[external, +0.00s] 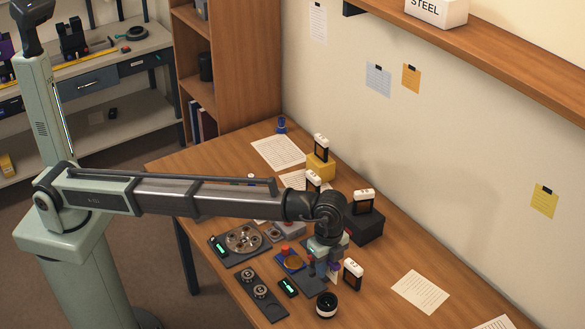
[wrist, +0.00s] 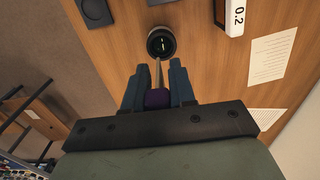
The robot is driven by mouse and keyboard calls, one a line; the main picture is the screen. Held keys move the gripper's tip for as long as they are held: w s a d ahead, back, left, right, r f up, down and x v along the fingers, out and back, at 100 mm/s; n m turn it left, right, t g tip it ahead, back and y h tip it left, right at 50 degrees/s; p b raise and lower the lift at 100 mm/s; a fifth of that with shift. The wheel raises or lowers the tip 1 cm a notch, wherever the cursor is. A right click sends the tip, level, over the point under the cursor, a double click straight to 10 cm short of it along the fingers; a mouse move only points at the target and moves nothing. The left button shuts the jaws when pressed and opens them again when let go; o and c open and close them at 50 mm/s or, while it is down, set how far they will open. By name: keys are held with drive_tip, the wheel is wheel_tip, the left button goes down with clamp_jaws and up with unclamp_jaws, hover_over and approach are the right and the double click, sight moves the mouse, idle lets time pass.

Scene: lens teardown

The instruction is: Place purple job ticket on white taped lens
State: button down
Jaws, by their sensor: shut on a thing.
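My gripper (wrist: 157,84) is shut on the purple job ticket (wrist: 157,98), which shows between the two blue-grey fingers in the wrist view. A thin pale strip sticks out beyond the fingertips toward the lens. In the external view a bit of purple (external: 334,267) shows beside my gripper (external: 322,268), above the table. The white taped lens (external: 327,304) is a short black cylinder with a white band, upright on the table near its front edge. It also shows in the wrist view (wrist: 161,42), just beyond the fingertips. I see no contact between ticket and lens.
A white-topped stand marked 0.2 (external: 353,272) is right of the lens. A dark tray with round parts (external: 261,291) and a small dark device (external: 288,287) lie to its left. A paper sheet (external: 420,292) lies at right. Bare wood surrounds the lens's right side.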

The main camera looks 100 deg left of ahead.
sight(324, 296)
drive_tip(key=shift+f, duration=4.65)
drive_tip(key=shift+f, duration=0.1)
drive_tip(key=c, duration=0.9)
unclamp_jaws()
drive_tip(key=shift+c, duration=0.2)
wheel_tip(324, 296, up, 12)
drive_tip(key=shift+r, duration=0.15)
